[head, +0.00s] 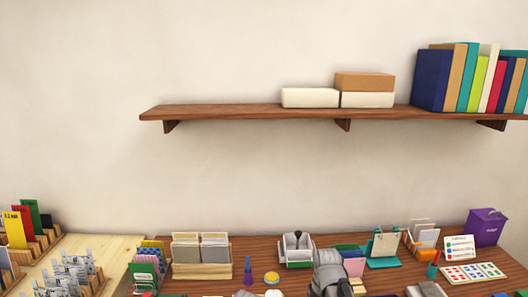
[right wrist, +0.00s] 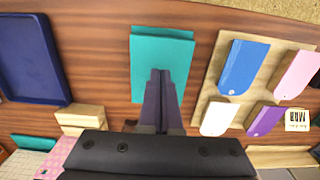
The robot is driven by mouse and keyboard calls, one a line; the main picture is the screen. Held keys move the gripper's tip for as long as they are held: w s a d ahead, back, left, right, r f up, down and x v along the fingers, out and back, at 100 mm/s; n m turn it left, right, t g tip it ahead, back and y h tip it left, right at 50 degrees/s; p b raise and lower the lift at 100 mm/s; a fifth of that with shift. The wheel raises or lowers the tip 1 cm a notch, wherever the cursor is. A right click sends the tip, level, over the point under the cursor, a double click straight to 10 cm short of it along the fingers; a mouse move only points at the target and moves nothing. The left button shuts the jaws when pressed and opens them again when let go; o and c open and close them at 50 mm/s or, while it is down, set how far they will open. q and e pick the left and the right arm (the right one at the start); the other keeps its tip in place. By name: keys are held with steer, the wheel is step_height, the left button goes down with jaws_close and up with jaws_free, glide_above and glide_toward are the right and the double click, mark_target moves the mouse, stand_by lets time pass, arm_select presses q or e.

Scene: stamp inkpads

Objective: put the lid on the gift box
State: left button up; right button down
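In the right wrist view a flat teal rectangular piece (right wrist: 178,42) lies on the wooden table; I cannot tell whether it is the gift box or its lid. My right gripper (right wrist: 161,74) points at it, with its fingertips close together over its middle. No gap shows between the tips, and I cannot tell whether they touch the teal piece. I cannot pick out a gift box or lid for sure in the head view. A grey arm part of mine stands at its bottom middle. My left gripper is not seen.
In the right wrist view a dark blue tray (right wrist: 32,58) lies left, wooden blocks (right wrist: 82,118) below it, and a board (right wrist: 207,95) with coloured tags right. The head view shows card holders (head: 202,270), a purple box (head: 487,227) and a wall shelf (head: 240,112).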

steer(key=shift+f+b, duration=0.8)
stand_by(0.4)
stand_by(0.6)
step_height(320, 180, up, 7)
steer(key=p, duration=0.7)
steer(key=shift+s+a, duration=0.25)
steer(key=s+a+n+h, duration=0.1)
steer(key=s+a+n, duration=0.2)
steer(key=s+a, duration=0.7)
steer(key=s, duration=0.4)
